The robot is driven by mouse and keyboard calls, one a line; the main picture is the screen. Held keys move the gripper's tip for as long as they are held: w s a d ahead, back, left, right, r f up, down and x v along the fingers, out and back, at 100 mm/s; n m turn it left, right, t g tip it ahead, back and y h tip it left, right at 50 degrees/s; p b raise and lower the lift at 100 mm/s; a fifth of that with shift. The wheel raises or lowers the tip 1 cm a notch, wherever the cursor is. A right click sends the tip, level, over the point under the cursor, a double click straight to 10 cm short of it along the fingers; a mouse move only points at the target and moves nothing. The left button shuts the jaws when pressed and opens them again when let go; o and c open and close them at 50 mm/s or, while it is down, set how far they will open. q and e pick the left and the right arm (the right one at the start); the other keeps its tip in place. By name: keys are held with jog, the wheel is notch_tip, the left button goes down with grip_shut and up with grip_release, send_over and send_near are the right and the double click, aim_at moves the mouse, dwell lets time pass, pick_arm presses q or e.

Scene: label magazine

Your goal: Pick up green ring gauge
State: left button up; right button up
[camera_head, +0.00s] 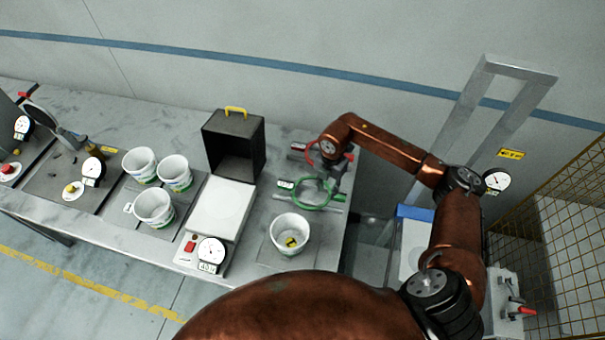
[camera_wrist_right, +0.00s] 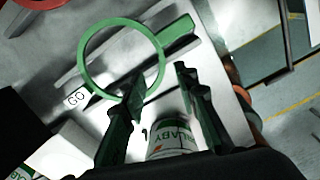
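The green ring gauge (camera_head: 304,207) is a green hoop with bar handles, near the right end of the bench. In the right wrist view the green ring gauge (camera_wrist_right: 84,50) has a white GO tag on one side. My right gripper (camera_head: 334,177) is beside the hoop's upper right in the head view. In the right wrist view my right gripper (camera_wrist_right: 160,77) is open, its fingers apart. One fingertip overlaps the hoop's inside and the near rim passes between the fingers in the picture; I cannot tell whether they touch. My left gripper is out of view.
A red ring gauge (camera_head: 311,151) lies just behind. A white labelled tub (camera_head: 289,232) stands in front of the green one. A scale (camera_head: 222,205), a dark open box (camera_head: 233,140) and several tubs are to the left. The bench's right edge is close.

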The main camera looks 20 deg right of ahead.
aim_at(327, 201)
jog(key=shift+s+d+f+p, duration=0.25)
jog(key=shift+s+f+p, duration=0.5)
jog(key=shift+f, duration=0.45)
jog(key=f, duration=0.1)
jog(key=w+f, duration=0.1)
jog(key=f, duration=0.1)
jog(key=shift+d+p, duration=0.15)
jog(key=shift+p, duration=0.25)
jog(key=shift+w+f, duration=0.3)
jog(key=shift+f, duration=0.25)
jog(key=shift+w+f, duration=0.25)
jog(key=shift+f, duration=0.25)
jog(key=shift+s+r, duration=0.2)
jog(key=shift+s, duration=0.3)
jog(key=shift+w+f, duration=0.15)
jog(key=shift+w, duration=0.15)
jog(key=c, duration=0.4)
jog(key=shift+s, duration=0.2)
grip_shut()
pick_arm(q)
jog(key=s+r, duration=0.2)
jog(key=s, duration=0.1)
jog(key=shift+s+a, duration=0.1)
